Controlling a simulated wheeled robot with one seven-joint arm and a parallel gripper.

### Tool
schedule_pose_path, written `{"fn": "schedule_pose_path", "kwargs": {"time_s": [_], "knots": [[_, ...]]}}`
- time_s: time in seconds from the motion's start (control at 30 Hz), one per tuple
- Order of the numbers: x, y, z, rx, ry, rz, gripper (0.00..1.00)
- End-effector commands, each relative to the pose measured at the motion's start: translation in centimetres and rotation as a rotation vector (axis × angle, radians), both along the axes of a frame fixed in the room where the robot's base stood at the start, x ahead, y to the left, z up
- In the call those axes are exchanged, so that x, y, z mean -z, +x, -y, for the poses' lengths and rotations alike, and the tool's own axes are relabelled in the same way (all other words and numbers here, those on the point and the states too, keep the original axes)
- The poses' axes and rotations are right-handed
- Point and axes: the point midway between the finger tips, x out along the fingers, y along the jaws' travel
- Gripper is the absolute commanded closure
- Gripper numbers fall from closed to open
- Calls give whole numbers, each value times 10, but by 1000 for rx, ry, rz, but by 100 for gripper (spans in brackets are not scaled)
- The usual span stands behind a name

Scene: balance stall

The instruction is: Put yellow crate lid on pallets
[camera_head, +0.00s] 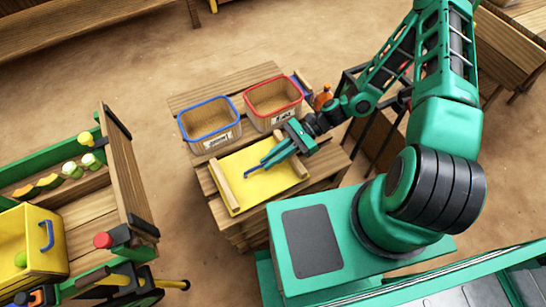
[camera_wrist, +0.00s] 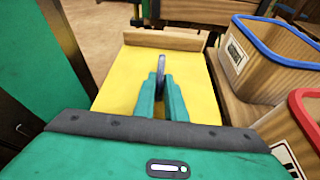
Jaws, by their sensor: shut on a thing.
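My gripper (camera_head: 265,164) is shut on the lid's handle. In the wrist view, the fingers of my gripper (camera_wrist: 161,85) close around the handle (camera_wrist: 161,66), above the yellow panel (camera_wrist: 115,85). Part of the lid is hidden under my gripper.
A blue-rimmed bin (camera_head: 210,122) and a red-rimmed bin (camera_head: 273,102) stand on the pallets right behind the lid. A cart at left holds a yellow crate (camera_head: 32,250) with a green ball inside. An orange bottle (camera_head: 322,97) stands beside the red-rimmed bin.

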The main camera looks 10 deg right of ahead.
Motion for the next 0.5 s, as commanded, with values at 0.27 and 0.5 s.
{"fn": "schedule_pose_path", "kwargs": {"time_s": [0.27,0.5], "knots": [[1,1,1,2,-4,0,70],[0,1,1,2,-3,1,70]]}}
